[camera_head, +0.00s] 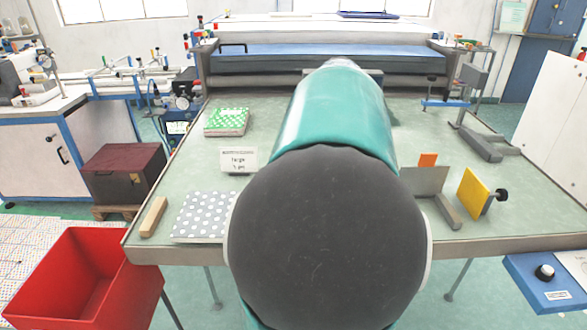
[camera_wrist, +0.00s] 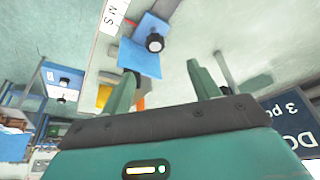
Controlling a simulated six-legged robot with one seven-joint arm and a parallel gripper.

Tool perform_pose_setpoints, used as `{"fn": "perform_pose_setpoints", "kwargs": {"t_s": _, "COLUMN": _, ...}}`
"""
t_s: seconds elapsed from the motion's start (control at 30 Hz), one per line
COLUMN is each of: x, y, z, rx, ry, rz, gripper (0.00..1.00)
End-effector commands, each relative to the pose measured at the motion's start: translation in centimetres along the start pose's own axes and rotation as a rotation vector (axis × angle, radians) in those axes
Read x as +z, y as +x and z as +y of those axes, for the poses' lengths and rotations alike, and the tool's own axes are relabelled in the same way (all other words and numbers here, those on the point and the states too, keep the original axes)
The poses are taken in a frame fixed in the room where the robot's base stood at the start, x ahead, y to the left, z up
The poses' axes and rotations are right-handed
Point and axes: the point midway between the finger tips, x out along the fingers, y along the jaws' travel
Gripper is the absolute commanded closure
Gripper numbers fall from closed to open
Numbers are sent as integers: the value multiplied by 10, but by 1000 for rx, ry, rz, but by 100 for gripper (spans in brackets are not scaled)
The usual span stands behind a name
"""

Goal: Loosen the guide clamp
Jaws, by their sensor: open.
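A yellow plate (camera_head: 472,194) with a black knob (camera_head: 501,195) on its right side stands upright at the right of the green table; no label names it as the guide clamp. The wrist view shows a blue part (camera_wrist: 139,58) with a black round knob (camera_wrist: 154,42), beyond my fingers; I cannot tell whether this is the guide clamp. My gripper (camera_wrist: 161,68) is open, its two green fingers apart with nothing between them. The blue part and knob lie up and left of the gap. In the head view my own arm hides the gripper and the table's middle.
A grey bracket (camera_head: 428,184) and an orange piece (camera_head: 428,160) stand left of the yellow plate. A grey arm-like machine (camera_head: 472,78) is behind. A dark sign (camera_wrist: 291,122) is close at the wrist view's right. A red bin (camera_head: 75,280) stands front left.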

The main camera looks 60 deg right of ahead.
Motion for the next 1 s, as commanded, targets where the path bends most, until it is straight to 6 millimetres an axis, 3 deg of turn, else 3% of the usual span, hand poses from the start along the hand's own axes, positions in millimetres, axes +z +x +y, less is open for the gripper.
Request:
{"fn": "perform_pose_setpoints", "kwargs": {"t_s": 0.1, "x": -10, "y": 7, "z": 13, "rx": 24, "ry": 43, "rz": 3, "gripper": 39}}
{"fn": "perform_pose_setpoints", "kwargs": {"t_s": 0.27, "x": -8, "y": 23, "z": 16, "rx": 26, "ry": 45, "rz": 2, "gripper": 39}}
{"fn": "perform_pose_setpoints", "kwargs": {"t_s": 0.7, "x": -8, "y": 109, "z": 17, "rx": 24, "ry": 40, "rz": 0, "gripper": 39}}
{"fn": "perform_pose_setpoints", "kwargs": {"t_s": 1.0, "x": -11, "y": 141, "z": 15, "rx": 21, "ry": 37, "rz": 3, "gripper": 39}}
